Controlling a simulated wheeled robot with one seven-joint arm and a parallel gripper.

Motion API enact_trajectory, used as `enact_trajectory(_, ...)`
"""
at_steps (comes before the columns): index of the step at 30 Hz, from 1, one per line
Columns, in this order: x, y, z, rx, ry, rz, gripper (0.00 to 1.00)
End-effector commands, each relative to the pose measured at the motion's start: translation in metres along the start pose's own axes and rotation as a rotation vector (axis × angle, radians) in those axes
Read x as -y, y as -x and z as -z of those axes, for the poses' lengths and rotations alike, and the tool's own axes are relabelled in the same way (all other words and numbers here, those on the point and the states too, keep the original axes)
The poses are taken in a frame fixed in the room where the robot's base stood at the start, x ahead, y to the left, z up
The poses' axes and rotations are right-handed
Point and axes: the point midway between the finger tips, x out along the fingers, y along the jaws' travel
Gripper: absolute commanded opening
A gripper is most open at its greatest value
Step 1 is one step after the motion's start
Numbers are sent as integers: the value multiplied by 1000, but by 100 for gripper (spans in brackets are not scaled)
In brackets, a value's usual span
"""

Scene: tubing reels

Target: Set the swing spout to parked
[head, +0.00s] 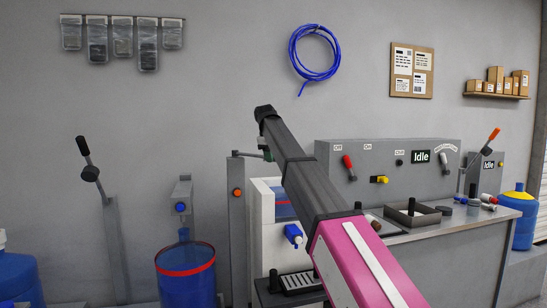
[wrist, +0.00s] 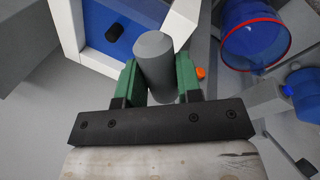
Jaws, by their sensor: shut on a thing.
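A grey post (head: 237,235) with an orange knob (head: 238,193) stands left of the white box with the blue window. A thin grey arm (head: 246,154) reaches from its top to the right, to my gripper; it looks like the swing spout. In the head view my gripper (head: 266,153) is mostly hidden behind my own arm. In the wrist view its green fingers (wrist: 158,82) are shut on an upright grey cylinder (wrist: 155,60). The orange knob (wrist: 200,73) shows just right of the fingers. I cannot read any parked mark.
The white box (head: 263,230) with a blue tap (head: 293,234) stands close under my arm. A blue drum with a red rim (head: 186,272) and a lever post (head: 108,235) stand to the left. A bench with control panel (head: 390,160) fills the right.

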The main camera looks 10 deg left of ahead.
Motion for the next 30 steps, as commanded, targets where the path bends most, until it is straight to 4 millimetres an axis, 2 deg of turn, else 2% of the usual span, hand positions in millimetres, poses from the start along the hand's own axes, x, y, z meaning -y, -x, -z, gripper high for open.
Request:
enact_trajectory(2,3,1,0,1,-5,5,0)
enact_trajectory(3,3,1,0,1,-5,5,39)
enact_trajectory(5,3,1,0,0,-5,4,58)
enact_trajectory(13,2,1,0,0,-3,3,58)
enact_trajectory(17,1,7,0,0,-2,2,58)
enact_trajectory(20,1,20,1,-1,-2,2,58)
enact_trajectory(30,1,83,1,-1,-2,2,58)
